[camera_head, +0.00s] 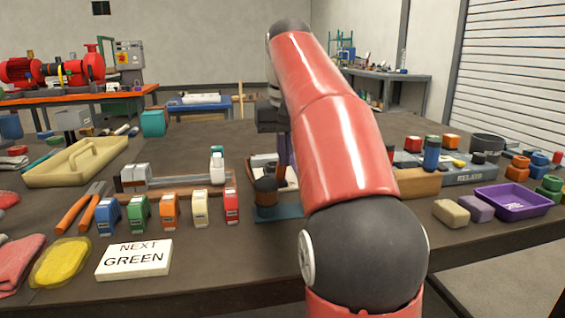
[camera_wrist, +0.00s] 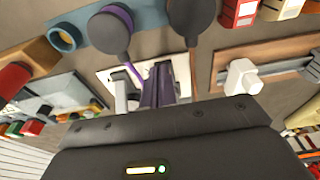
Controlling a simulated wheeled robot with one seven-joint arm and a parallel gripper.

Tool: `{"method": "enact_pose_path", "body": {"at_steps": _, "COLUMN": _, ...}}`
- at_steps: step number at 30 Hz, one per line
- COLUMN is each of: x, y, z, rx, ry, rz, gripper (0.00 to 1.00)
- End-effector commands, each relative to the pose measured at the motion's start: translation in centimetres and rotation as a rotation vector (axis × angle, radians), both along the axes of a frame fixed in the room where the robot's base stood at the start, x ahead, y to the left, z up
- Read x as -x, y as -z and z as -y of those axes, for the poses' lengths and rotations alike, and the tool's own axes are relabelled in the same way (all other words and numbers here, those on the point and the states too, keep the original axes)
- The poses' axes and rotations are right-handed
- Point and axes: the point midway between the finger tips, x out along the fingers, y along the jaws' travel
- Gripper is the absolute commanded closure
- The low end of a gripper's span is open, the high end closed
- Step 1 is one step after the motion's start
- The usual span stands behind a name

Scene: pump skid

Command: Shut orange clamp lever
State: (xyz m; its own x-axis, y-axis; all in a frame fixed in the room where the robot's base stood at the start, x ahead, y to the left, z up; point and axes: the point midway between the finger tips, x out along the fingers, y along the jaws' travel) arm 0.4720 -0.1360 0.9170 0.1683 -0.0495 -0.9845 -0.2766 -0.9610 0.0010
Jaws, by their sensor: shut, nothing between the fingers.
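A small orange clamp-like block (camera_head: 170,210) stands in the front row on the bench, between a green one (camera_head: 139,213) and a cream one (camera_head: 201,208). Its lever is too small for me to tell whether it is up or down. My gripper (camera_head: 287,163) is right of and behind this row, partly hidden by my red arm. In the wrist view my gripper's fingers (camera_wrist: 156,88) are together and empty, pointing towards a white plate (camera_wrist: 92,75). Part of what lies under my gripper is hidden by the arm.
A blue block (camera_head: 108,216) and a red block (camera_head: 231,206) end the row. A card reading "NEXT GREEN" (camera_head: 134,260) lies in front. Dark round-topped posts (camera_wrist: 110,30) stand near my fingers. A vise-like rail (camera_head: 165,178) lies behind the row.

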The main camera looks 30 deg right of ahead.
Motion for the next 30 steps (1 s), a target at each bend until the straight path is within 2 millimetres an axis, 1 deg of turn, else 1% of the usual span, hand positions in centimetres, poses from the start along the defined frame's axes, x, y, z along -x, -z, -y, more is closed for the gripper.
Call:
{"method": "enact_pose_path", "body": {"at_steps": 1, "x": -0.3, "y": 1.8, "z": 0.1, "rx": -0.012, "ry": 0.0, "rz": -0.033, "gripper": 1.0}}
{"method": "enact_pose_path", "body": {"at_steps": 6, "x": -0.2, "y": 2.4, "z": 0.1, "rx": -0.012, "ry": -0.001, "rz": -0.035, "gripper": 1.0}}
{"method": "enact_pose_path", "body": {"at_steps": 14, "x": -0.2, "y": 2.6, "z": 0.1, "rx": -0.013, "ry": -0.001, "rz": -0.037, "gripper": 1.0}}
{"method": "enact_pose_path", "body": {"at_steps": 17, "x": -0.3, "y": 2.3, "z": 0.1, "rx": -0.011, "ry": -0.001, "rz": -0.032, "gripper": 1.0}}
{"method": "enact_pose_path", "body": {"at_steps": 30, "x": -1.7, "y": 1.8, "z": 0.5, "rx": -0.008, "ry": 0.0, "rz": -0.025, "gripper": 1.0}}
